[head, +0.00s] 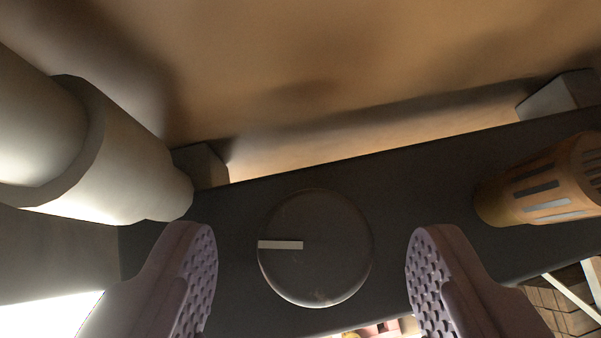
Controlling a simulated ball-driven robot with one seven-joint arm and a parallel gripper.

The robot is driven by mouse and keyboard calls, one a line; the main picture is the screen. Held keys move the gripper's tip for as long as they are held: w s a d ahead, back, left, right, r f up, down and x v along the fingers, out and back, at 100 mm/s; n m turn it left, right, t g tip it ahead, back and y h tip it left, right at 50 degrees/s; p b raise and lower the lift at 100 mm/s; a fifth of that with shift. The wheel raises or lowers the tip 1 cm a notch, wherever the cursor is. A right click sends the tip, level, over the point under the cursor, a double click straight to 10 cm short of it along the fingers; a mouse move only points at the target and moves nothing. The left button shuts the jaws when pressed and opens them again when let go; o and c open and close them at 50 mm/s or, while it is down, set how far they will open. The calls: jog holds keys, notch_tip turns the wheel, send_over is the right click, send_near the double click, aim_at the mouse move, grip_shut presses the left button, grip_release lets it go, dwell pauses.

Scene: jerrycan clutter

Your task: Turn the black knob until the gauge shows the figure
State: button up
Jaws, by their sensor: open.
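The black knob (325,270) is round and dark, with a pale bar mark (280,244) that points to the left. It sits on a dark panel (400,185). My gripper (312,255) is open, with one textured finger on each side of the knob. Gaps show between both fingers and the knob, so I see no contact. No gauge or figure can be made out in this view.
An orange-brown slotted knob-like part (545,185) sticks out at the right of the panel. A large pale cylinder (110,150) fills the left. Grey brackets (202,165) stand behind the panel. Small cluttered items show at the bottom edge.

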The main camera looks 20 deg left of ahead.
aim_at(316, 247)
jog(key=shift+x, duration=1.5)
jog(key=shift+d, duration=0.1)
jog(key=c, duration=1)
jog(key=p, duration=0.3)
jog(key=shift+s+r+m+h, duration=0.15)
jog(key=shift+r+m+h, duration=0.15)
jog(key=shift+r+m, duration=0.1)
jog(key=m+h+p, duration=0.1)
jog(key=p, duration=0.3)
jog(key=m+h+p, duration=0.1)
jog(key=p, duration=0.2)
jog(key=shift+m+t, duration=0.3)
jog(key=shift+m, duration=0.1)
jog(key=shift+c, duration=0.2)
jog(key=shift+f+m+h+p, duration=0.25)
jog(key=shift+m+h+p, duration=0.25)
jog(key=shift+p, duration=0.55)
